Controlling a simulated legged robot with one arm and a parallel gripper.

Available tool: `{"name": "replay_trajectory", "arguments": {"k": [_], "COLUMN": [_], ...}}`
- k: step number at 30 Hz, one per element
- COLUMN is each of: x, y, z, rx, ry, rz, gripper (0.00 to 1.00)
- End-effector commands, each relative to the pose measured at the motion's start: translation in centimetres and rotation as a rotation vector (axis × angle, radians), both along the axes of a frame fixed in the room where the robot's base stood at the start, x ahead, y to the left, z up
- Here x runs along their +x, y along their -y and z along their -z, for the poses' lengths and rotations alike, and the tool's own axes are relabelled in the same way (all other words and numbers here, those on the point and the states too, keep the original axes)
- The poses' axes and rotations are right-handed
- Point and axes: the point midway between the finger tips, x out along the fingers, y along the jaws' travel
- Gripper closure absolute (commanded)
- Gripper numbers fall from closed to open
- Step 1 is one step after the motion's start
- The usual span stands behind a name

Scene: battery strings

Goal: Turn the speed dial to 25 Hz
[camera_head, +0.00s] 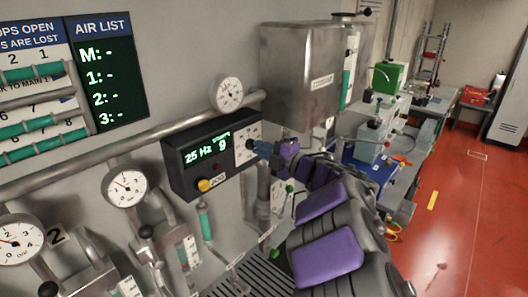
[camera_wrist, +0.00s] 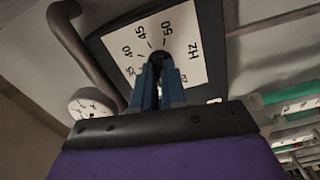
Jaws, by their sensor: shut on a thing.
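The speed dial's white scale plate (camera_head: 246,138) is at the right end of a black control box (camera_head: 188,166) on the wall. The box's green display reads "25 Hz" and a 9. My gripper (camera_head: 262,150) is at the dial, its blue fingers shut on the dark knob. In the wrist view the gripper (camera_wrist: 158,68) closes on the knob (camera_wrist: 157,58) at the middle of the plate (camera_wrist: 130,50). Marks such as 40, 45 and 50 and the letters Hz show there. The fingers hide the lower scale, and the pointer cannot be made out.
A yellow button (camera_head: 204,185) and a small red light are on the box front. A round gauge (camera_head: 228,93) and pipe sit above it. A grey metal cabinet (camera_head: 300,75) stands out from the wall above my arm. Red floor (camera_head: 460,220) is open at right.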

Motion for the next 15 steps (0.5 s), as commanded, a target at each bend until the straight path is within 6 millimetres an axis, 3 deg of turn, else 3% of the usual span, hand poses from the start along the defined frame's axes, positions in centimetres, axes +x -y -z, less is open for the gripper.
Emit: {"name": "replay_trajectory", "arguments": {"k": [6, 7, 15], "x": [-0.04, -0.04, -0.04], "y": [-0.16, -0.16, 0.10], "z": [-0.07, -0.07, -0.04], "rx": [0.001, 0.001, 0.002], "ry": [0.001, 0.001, 0.000], "rz": [-0.003, -0.003, -0.001], "gripper": [1.00, 0.87, 0.63]}}
